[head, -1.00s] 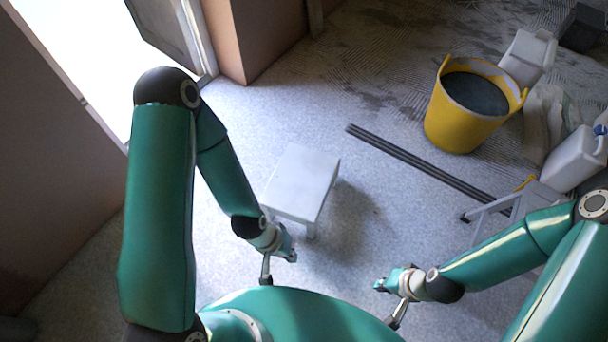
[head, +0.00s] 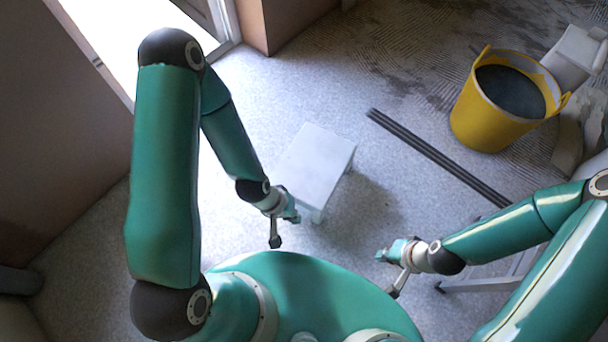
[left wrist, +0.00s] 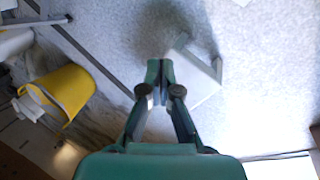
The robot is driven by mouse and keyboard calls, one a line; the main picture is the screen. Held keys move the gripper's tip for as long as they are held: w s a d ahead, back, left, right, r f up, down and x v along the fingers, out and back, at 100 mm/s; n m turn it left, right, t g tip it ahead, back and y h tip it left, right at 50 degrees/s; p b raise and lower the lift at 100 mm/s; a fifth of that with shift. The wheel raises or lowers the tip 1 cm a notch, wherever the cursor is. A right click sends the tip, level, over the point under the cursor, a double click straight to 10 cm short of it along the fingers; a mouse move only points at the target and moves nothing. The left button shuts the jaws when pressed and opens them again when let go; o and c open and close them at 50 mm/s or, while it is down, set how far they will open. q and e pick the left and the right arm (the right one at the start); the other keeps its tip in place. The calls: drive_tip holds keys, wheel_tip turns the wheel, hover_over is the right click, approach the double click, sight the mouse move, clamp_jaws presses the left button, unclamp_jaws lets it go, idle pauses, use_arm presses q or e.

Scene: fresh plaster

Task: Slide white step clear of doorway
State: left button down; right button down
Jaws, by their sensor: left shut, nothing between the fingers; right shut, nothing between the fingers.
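The white step (head: 318,160) stands upright on the speckled floor in the middle of the head view, with the bright doorway (head: 118,42) up and to its left. In the left wrist view the step (left wrist: 197,80) lies just beside my left fingertips. My left gripper (head: 293,217) is shut and empty at the step's near side; I cannot tell whether it touches. The left gripper also shows in the left wrist view (left wrist: 160,70). My right gripper (head: 382,256) is shut and empty, to the right of the step and apart from it. The step's near left leg is partly hidden by my left gripper.
A yellow bucket (head: 472,123) of dark material stands at the upper right, with a white container (head: 577,50) behind it. A long dark bar (head: 437,155) lies on the floor right of the step. A grey stepped frame (head: 485,284) is partly hidden by my right arm.

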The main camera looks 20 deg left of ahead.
sight(307, 172)
use_arm(q)
drive_tip(key=w+a+f+n+t+b, duration=0.3)
drive_tip(key=w+a+f+n+b, duration=0.1)
drive_tip(key=f+n+b, duration=0.5)
drive_tip(key=w+a+f+n+t+b, duration=0.3)
drive_tip(key=w+f+n+b, duration=0.4)
drive_tip(key=f, duration=0.7)
drive_tip(key=w+a+f+n+t+b, duration=0.3)
drive_tip(key=w+f+n+b, duration=0.3)
drive_tip(key=f+n+b, duration=0.5)
drive_tip(key=shift+w+a+f+b, duration=0.1)
drive_tip(key=shift+a+f+b, duration=0.7)
drive_tip(key=shift+b, duration=0.5)
drive_tip(key=shift+w+a+n, duration=0.2)
drive_tip(key=shift+a+n, duration=0.05)
drive_tip(key=shift+n, duration=0.25)
drive_tip(key=shift+w+d+b, duration=0.1)
drive_tip(key=shift+w+b, duration=0.2)
drive_tip(key=shift+w, duration=0.15)
drive_tip(key=w+d+b, duration=0.1)
drive_tip(key=w, duration=0.2)
drive_tip(key=w+d+b, duration=0.1)
drive_tip(key=w, duration=0.3)
drive_tip(key=w+d+f+b, duration=0.1)
drive_tip(key=w, duration=0.2)
drive_tip(key=shift+w+d, duration=0.25)
drive_tip(key=shift+d, duration=0.05)
drive_tip(key=shift+s+f+b, duration=0.1)
drive_tip(key=shift+f+b, duration=0.1)
drive_tip(key=shift+b, duration=0.45)
